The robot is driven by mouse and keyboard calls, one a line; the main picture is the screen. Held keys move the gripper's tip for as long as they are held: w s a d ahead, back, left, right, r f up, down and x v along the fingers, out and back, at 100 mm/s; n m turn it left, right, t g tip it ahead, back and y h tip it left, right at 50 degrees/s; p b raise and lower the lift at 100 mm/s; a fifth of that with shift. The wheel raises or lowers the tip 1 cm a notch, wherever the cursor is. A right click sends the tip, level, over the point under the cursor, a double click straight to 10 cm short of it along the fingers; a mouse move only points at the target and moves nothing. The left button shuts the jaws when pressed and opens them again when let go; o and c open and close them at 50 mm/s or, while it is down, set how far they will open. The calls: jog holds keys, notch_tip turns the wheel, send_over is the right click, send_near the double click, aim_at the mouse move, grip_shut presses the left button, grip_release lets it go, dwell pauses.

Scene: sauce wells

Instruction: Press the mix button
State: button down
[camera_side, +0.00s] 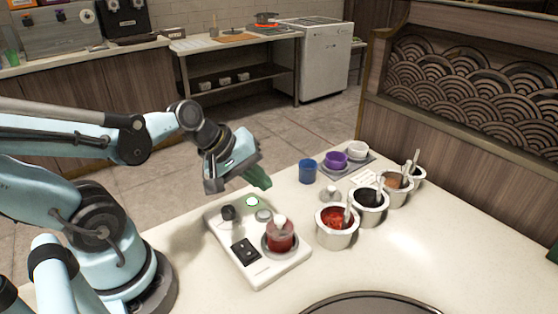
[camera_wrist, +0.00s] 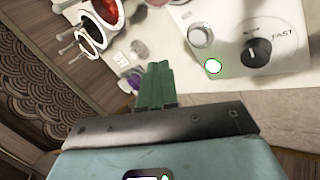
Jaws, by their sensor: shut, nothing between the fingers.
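A white mixer unit (camera_side: 264,272) stands on the counter, also in the wrist view (camera_wrist: 290,15). It has a green-ringed white button (camera_side: 252,202), a round grey button (camera_side: 264,215), a black knob (camera_side: 228,212) and a black switch (camera_side: 245,250). The wrist view shows the green-ringed button (camera_wrist: 213,66), the grey button (camera_wrist: 200,36) and the knob (camera_wrist: 257,53), marked FAST. I cannot read which button is mix. A cup of red sauce (camera_side: 281,238) sits on the unit. My gripper (camera_side: 262,183), with green fingers (camera_wrist: 156,78), is shut and empty above the unit's far edge, apart from the buttons.
A blue cup (camera_side: 307,171), a purple cup (camera_side: 335,159) and a white cup (camera_side: 357,150) stand behind. A dark round tray (camera_side: 370,304) lies at the front. The counter's front left is clear.

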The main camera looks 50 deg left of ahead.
aim_at(264, 213)
jog(key=r+m, duration=0.1)
jog(key=m, duration=0.3)
jog(key=r+m+y, duration=0.1)
jog(key=m, duration=0.3)
jog(key=r+m+y, duration=0.1)
jog(key=m, duration=0.3)
jog(key=shift+w+d+r, duration=0.15)
jog(key=shift+d, duration=0.2)
jog(key=shift+w+a+r+g, duration=0.15)
jog(key=shift+r+g, duration=0.45)
jog(key=shift+g, duration=0.55)
jog(key=shift+a+r+g, duration=0.15)
jog(key=shift+r+g, duration=0.5)
jog(key=shift+g, duration=0.55)
jog(key=shift+w+a+r+g, duration=0.15)
jog(key=shift+r+g, duration=0.45)
jog(key=shift+g, duration=0.55)
jog(key=shift+f, duration=7)
